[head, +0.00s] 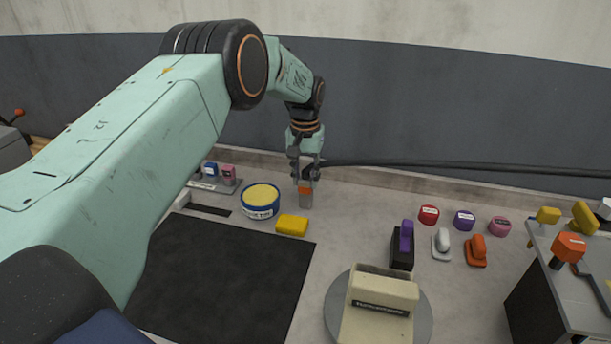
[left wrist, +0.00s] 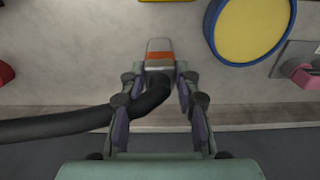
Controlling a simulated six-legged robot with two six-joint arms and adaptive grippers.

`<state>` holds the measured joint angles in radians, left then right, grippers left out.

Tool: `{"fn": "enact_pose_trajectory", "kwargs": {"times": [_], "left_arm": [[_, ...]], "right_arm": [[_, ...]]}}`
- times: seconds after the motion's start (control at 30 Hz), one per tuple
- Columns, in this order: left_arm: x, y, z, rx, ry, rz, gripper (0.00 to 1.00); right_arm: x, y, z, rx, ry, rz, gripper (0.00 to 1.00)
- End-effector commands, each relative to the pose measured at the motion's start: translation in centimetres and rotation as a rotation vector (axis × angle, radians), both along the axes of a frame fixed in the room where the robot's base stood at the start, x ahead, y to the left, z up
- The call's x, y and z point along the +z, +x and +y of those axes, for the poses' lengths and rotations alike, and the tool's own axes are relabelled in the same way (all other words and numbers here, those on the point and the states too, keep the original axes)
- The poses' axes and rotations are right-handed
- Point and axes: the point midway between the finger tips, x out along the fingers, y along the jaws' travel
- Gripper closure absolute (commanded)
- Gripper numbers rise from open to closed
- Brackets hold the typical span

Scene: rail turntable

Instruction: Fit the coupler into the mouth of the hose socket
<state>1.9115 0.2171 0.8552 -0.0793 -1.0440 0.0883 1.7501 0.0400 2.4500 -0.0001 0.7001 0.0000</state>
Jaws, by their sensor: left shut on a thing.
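The coupler (head: 306,193) is a small grey block with an orange band. It hangs upright below my left gripper (head: 305,174), which is shut on its hose end. In the left wrist view the coupler (left wrist: 160,56) points away from the fingers of the left gripper (left wrist: 158,80), with the black hose (left wrist: 62,122) bending off to the left. A cream block (head: 382,290) with a dark label stands on a round grey turntable (head: 335,314) at the front. I cannot make out the socket's mouth for certain. My right gripper is not in view.
A blue-and-yellow round tin (head: 260,212) and a yellow block (head: 292,225) are near the coupler. A black mat (head: 225,275) lies left. Several coloured pieces, including a purple-handled black block (head: 402,254), stand right, beside a grey-topped cabinet (head: 590,305). The wall is behind.

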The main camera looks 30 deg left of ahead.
Motion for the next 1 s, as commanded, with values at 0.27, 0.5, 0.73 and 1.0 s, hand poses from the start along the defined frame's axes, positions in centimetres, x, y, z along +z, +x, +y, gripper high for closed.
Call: {"fn": "enact_pose_trajectory", "kwargs": {"times": [0.27,0.5,0.73,1.0], "left_arm": [[-0.3,0.0,0.0,0.0,0.0,0.001,0.54],[-0.3,0.0,0.0,0.0,0.0,0.001,0.46],[0.4,0.0,0.0,0.0,0.0,-0.001,0.46],[5.1,0.1,0.0,0.001,0.0,-0.003,0.46]], "right_arm": [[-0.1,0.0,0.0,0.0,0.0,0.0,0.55],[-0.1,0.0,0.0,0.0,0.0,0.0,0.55],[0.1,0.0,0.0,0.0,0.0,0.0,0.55],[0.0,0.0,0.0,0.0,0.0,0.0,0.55]]}}
